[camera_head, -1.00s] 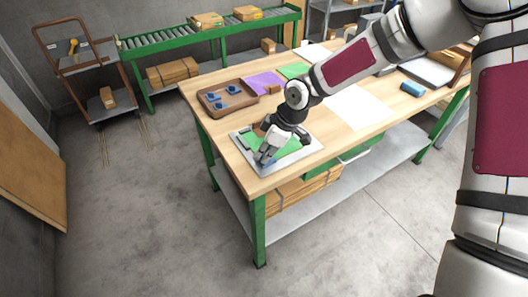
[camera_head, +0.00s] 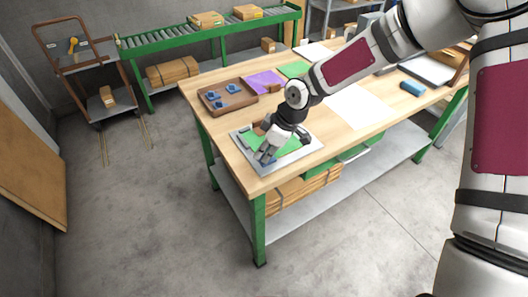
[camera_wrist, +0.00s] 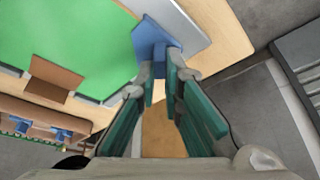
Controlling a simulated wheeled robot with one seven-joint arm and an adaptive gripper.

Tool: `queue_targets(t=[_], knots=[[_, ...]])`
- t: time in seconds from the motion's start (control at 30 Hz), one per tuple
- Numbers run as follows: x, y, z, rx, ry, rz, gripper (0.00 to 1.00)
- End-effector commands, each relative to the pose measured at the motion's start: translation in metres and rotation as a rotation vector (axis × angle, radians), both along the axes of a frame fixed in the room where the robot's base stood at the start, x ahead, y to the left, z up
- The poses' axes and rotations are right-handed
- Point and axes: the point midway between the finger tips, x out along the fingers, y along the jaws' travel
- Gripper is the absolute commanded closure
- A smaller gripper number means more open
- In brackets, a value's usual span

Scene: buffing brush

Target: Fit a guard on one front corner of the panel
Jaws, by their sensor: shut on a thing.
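The green panel (camera_head: 287,147) lies on a grey plate (camera_head: 310,149) near the left front corner of the workbench; it fills the upper left of the wrist view (camera_wrist: 80,35). My gripper (camera_head: 266,157) is low over the panel's front corner and hides part of it. In the wrist view, my gripper (camera_wrist: 164,72) is shut on a blue corner guard (camera_wrist: 153,40). The guard is at the panel's corner, over the grey plate. I cannot tell whether it is fully seated. Several blue guards (camera_head: 233,90) lie in the brown tray (camera_head: 248,100) behind the panel.
A brown block (camera_wrist: 55,78) sits at the panel's far edge. A purple sheet (camera_head: 264,82), a white sheet (camera_head: 355,106) and a blue object (camera_head: 412,87) lie on the workbench (camera_head: 330,130). Open floor lies in front of the bench.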

Motion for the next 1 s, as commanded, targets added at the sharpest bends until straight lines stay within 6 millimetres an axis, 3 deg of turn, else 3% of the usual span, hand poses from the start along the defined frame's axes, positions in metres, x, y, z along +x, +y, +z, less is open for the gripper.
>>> queue_targets(t=[0.47, 0.6, 0.8, 0.83, 0.9, 1.0], knots=[[0.0028, -0.0007, -0.0002, 0.000, 0.000, 0.000, 1.00], [0.0027, -0.0007, -0.0002, 0.000, 0.000, 0.000, 0.68], [0.0027, -0.0007, -0.0002, 0.000, 0.000, 0.000, 0.68], [0.0027, -0.0007, -0.0002, 0.000, 0.000, 0.000, 0.66], [0.0027, -0.0007, -0.0002, 0.000, 0.000, 0.000, 0.50], [0.0027, -0.0007, -0.0002, 0.000, 0.000, 0.000, 0.48]])
